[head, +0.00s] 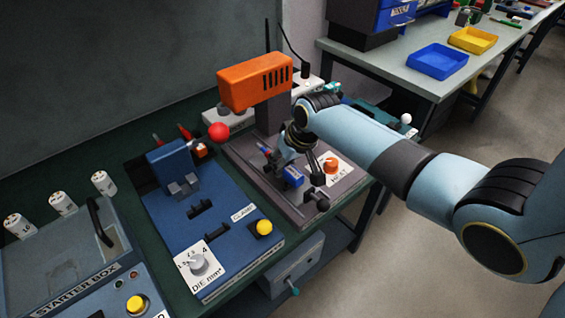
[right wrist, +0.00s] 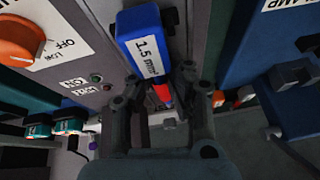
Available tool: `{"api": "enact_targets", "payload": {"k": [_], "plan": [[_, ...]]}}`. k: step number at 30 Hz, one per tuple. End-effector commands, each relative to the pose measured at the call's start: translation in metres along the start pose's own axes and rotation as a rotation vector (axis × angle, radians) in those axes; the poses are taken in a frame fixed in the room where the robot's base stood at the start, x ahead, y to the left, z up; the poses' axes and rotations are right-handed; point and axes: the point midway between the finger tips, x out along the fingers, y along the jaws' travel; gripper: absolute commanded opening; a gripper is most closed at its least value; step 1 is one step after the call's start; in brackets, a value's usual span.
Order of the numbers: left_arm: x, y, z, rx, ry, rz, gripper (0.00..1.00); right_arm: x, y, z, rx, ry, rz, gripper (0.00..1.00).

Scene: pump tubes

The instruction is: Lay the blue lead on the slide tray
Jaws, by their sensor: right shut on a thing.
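The blue lead (head: 292,175) has a blue body with a white label reading 1.5 mm². In the right wrist view its body (right wrist: 145,35) leads to a red section with a blue end between the fingers. My right gripper (head: 284,155) is shut on the lead, over the grey base of the orange-headed machine; its fingers also show in the right wrist view (right wrist: 158,92). Dark slide-like parts (head: 318,203) are at the base's front. I cannot tell the slide tray's outline or whether the lead touches it. My left gripper is not in view.
The orange machine head (head: 255,82) stands close behind my right gripper. A red ball knob (head: 218,131) and blue die machine (head: 215,232) are to the left. An orange heat dial (head: 331,165) is close on the right. The starter box (head: 75,265) is at the lower left.

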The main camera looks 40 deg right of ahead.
Motion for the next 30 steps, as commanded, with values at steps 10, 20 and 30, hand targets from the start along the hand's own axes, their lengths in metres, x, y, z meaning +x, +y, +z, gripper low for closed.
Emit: {"api": "enact_targets", "payload": {"k": [10,20,30], "plan": [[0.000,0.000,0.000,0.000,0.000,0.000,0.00,0.002,0.001,0.005,0.001,-0.011,0.001,0.37],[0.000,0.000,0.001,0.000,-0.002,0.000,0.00,0.000,0.001,0.003,0.000,-0.006,0.001,0.40],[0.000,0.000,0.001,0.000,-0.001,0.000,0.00,-0.054,0.001,0.002,-0.001,-0.003,0.001,0.40]]}}
